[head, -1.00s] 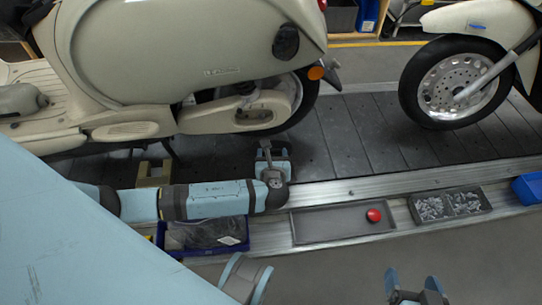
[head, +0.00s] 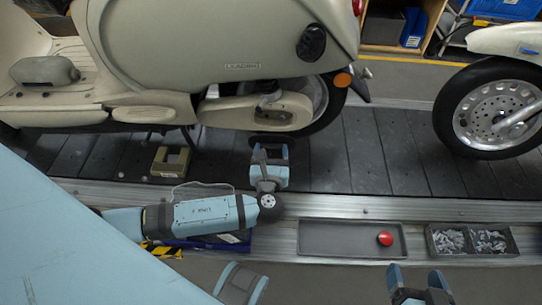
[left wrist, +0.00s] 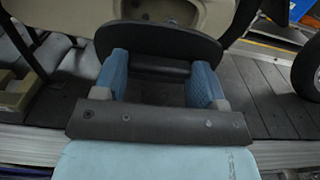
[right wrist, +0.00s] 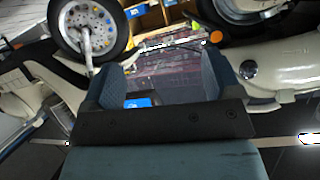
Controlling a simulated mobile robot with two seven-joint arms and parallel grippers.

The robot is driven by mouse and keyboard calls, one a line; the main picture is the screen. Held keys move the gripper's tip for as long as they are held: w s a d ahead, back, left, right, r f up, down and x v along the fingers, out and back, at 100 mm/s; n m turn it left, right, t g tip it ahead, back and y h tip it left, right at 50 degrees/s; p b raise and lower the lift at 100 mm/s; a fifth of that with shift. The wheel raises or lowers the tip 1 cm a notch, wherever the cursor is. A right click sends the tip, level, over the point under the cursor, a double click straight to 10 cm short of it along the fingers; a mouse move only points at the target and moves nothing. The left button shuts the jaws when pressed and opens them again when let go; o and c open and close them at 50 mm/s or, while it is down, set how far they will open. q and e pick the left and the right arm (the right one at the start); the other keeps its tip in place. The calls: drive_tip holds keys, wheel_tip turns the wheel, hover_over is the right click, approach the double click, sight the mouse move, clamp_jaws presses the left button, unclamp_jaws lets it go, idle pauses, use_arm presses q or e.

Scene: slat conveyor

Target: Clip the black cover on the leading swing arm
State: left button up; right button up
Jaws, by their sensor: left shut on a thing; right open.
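The swing arm (head: 262,112) is the cream part at the rear wheel of the cream scooter (head: 215,45) on the left. My left gripper (head: 269,150) is just below it, over the slats. It is shut on the black cover (left wrist: 160,42), a dark rounded plate beyond the fingertips in the left wrist view. In the head view the cover is a dark patch between the fingers and the swing arm. Whether it touches the swing arm I cannot tell. My right gripper (head: 420,280) is open and empty at the bottom edge of the head view.
A second scooter's wheel (head: 497,108) stands on the conveyor (head: 380,155) at the right.

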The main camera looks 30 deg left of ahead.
use_arm(q)
drive_tip(key=b+x, duration=0.2)
drive_tip(key=x, duration=0.2)
drive_tip(key=shift+w+a+f, duration=0.15)
drive_tip(key=shift+w+a, duration=0.05)
drive_tip(key=shift+w, duration=0.15)
drive_tip(key=shift+b+x, duration=0.5)
drive_tip(key=shift+x, duration=0.4)
use_arm(e)
drive_tip(key=w+a+r+t+y, duration=0.1)
drive_tip(key=a+r+t+y, duration=0.1)
drive_tip(key=r, duration=0.4)
drive_tip(key=shift+w+a+r+t+y, duration=0.3)
drive_tip(key=shift+w+a+r+t, duration=0.15)
drive_tip(key=shift+t, duration=0.25)
drive_tip(key=shift+s+f, duration=0.1)
use_arm(q)
drive_tip(key=shift+w+a, duration=0.1)
drive_tip(key=shift+w, duration=0.05)
drive_tip(key=shift+x, duration=1.1)
drive_tip(key=shift+w+p, duration=0.2)
drive_tip(key=shift+p, duration=0.15)
use_arm(e)
drive_tip(key=shift+r, duration=0.35)
